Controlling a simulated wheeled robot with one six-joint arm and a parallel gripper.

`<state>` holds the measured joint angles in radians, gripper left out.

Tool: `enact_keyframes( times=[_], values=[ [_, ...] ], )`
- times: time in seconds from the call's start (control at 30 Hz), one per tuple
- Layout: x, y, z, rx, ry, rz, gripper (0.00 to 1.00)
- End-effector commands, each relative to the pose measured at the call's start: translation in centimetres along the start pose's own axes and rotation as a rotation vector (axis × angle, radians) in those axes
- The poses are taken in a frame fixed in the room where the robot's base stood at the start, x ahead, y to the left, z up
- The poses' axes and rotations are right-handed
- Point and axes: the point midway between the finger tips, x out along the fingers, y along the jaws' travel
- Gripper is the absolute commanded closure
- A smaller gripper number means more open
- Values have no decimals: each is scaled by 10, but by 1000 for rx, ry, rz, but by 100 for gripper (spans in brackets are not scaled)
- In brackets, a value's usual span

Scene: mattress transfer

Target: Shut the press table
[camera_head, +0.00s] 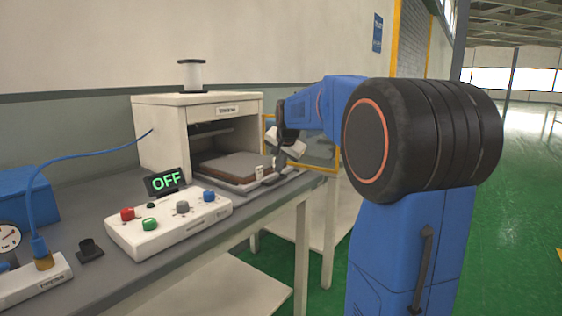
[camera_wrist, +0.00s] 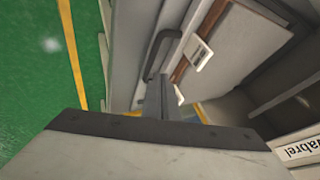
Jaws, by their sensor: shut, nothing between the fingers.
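My gripper (camera_head: 278,168) is shut and empty at the table's front edge, close to the handle. It also shows in the wrist view (camera_wrist: 164,92). I cannot tell whether the fingers touch the handle.
A control box (camera_head: 168,224) with coloured buttons and a display (camera_head: 165,181) reading OFF stand left of the press table. A white spool (camera_head: 191,75) stands on the press box. A blue cable (camera_head: 85,161) runs along the left. Green floor lies open at right.

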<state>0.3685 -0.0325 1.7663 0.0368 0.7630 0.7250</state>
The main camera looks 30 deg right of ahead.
Motion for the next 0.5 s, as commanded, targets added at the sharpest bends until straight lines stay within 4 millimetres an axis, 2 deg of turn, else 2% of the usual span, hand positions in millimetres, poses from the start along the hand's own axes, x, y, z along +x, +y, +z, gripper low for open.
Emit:
enact_keyframes(
  times=[0.03,0.2,0.5],
  values=[
    [8,0,1,0,-2,2,100],
    [27,0,1,0,-1,1,100],
    [35,0,0,-1,0,0,100]
  ],
)
